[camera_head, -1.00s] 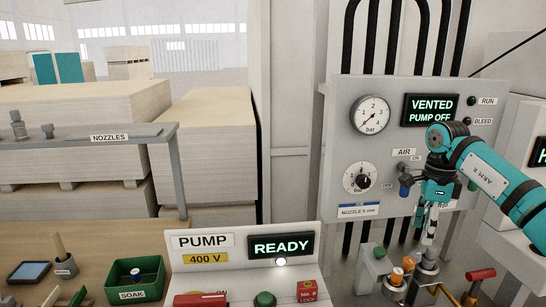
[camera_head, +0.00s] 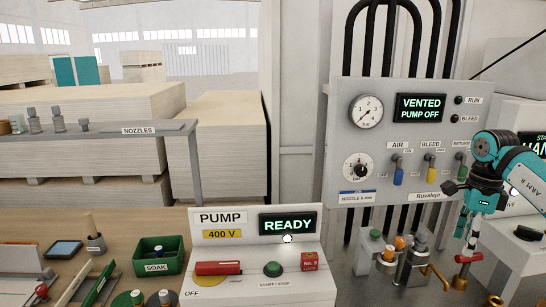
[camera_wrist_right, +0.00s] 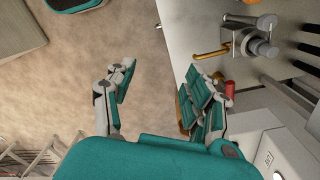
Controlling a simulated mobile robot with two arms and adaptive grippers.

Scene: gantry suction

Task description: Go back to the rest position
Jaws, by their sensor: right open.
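My right gripper (camera_head: 468,245) hangs from the teal right arm at the right of the head view, in front of the right edge of the valve panel (camera_head: 345,100). In the right wrist view my right gripper (camera_wrist_right: 160,90) has its two fingers wide apart with nothing between them. Bare floor shows between and beyond the fingers. My left gripper is in neither view.
The panel display (camera_head: 422,107) reads VENTED, PUMP OFF. Below it stand metal fittings with a brass handle (camera_head: 437,276). The pump box (camera_head: 222,217) shows READY. A green SOAK tray (camera_head: 158,255) and nozzles on a shelf (camera_head: 100,134) are at the left.

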